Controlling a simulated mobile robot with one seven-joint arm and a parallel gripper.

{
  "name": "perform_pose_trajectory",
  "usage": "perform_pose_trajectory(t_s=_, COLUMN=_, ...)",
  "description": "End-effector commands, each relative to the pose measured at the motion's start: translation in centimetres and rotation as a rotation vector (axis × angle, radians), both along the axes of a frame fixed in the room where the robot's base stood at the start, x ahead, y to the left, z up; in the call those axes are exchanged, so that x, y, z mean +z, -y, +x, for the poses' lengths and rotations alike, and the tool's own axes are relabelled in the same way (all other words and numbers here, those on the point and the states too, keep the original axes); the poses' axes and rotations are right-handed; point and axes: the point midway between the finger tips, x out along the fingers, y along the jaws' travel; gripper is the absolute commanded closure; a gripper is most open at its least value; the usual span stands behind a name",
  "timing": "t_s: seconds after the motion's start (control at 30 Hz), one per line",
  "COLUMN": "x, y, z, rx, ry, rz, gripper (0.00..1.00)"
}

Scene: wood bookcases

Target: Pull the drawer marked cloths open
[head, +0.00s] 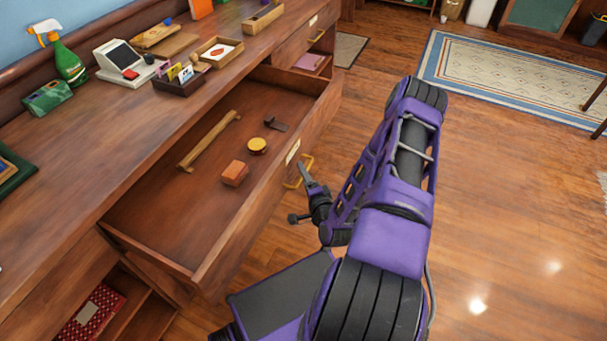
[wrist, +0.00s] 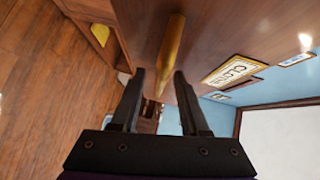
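The wooden drawer (head: 135,228) stands far out of the long counter, with its inside showing. Its front has a pale label (head: 293,151) and a brass bar handle (head: 299,172). In the wrist view the label (wrist: 235,70) reads CLOTHS, and the handle (wrist: 171,45) runs between my fingers. My gripper (head: 304,180) is at the handle, outside the drawer front. In the wrist view my gripper (wrist: 160,76) has its fingers apart, with a gap beside the handle. I cannot tell whether either finger touches it.
The drawer holds a wooden bar (head: 209,140), a yellow round tin (head: 257,145), a brown block (head: 235,173) and a small dark item (head: 275,124). Another drawer (head: 318,42) is beyond it. The countertop (head: 60,155) carries several items. Wooden floor (head: 500,190) is clear at right.

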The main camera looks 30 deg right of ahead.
Motion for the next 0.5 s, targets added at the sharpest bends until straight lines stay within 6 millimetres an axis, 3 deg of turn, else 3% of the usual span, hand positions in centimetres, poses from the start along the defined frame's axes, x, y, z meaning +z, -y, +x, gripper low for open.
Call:
perform_pose_trajectory(t_s=0.27, x=0.0, y=-0.1, z=-0.4, rx=0.0, ry=-0.001, rz=0.0, gripper=0.55)
perform_pose_trajectory(t_s=0.5, x=0.5, y=-0.7, z=-4.3, rx=-0.002, ry=-0.004, rz=0.003, gripper=0.55)
